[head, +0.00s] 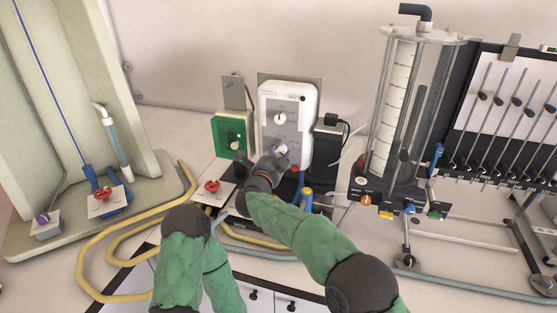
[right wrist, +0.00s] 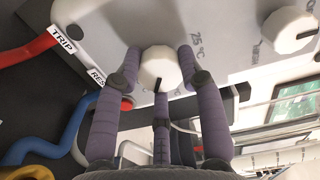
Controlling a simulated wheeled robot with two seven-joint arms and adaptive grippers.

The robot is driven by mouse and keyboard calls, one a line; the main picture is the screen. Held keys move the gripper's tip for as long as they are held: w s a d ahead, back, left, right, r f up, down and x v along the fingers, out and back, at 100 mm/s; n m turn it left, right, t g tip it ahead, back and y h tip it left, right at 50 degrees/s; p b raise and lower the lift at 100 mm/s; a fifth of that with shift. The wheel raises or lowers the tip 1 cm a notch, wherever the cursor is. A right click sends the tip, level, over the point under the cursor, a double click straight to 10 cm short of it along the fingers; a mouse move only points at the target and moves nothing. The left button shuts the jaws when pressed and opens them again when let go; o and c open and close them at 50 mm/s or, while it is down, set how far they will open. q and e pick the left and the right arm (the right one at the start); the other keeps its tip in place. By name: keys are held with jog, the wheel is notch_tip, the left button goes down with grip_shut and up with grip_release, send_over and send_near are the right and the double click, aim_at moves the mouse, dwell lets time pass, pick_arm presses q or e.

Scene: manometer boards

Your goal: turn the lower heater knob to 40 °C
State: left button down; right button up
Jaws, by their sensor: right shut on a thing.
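The white heater unit (head: 304,112) stands against the wall in the head view, with an upper knob (head: 280,118) and the lower heater knob (head: 281,149). My right gripper (head: 280,152) is at the lower knob. In the right wrist view, the purple fingers of my right gripper (right wrist: 160,82) are shut around the white lower knob (right wrist: 159,66). The knob's dark mark points down in that picture. A "25 °C" label shows right of the knob. The upper knob (right wrist: 290,30) is clear of the fingers. My left gripper is out of view.
A red button (right wrist: 127,103) sits near the "TRIP" and "RESET" labels. A green-framed box (head: 232,135) stands left of the heater. A clear cylinder (head: 398,100) and a manometer board (head: 510,110) stand right. Yellow hoses (head: 105,235) loop at the left.

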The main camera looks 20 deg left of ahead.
jog(key=m+b, duration=0.3)
jog(key=m, duration=0.1)
jog(key=shift+m, duration=0.4)
jog(key=shift+b, duration=0.35)
jog(key=o, duration=1.1)
jog(key=shift+w+d, duration=0.1)
jog(key=shift+o, duration=0.2)
jog(key=s, duration=1.2)
jog(key=shift+a, duration=0.25)
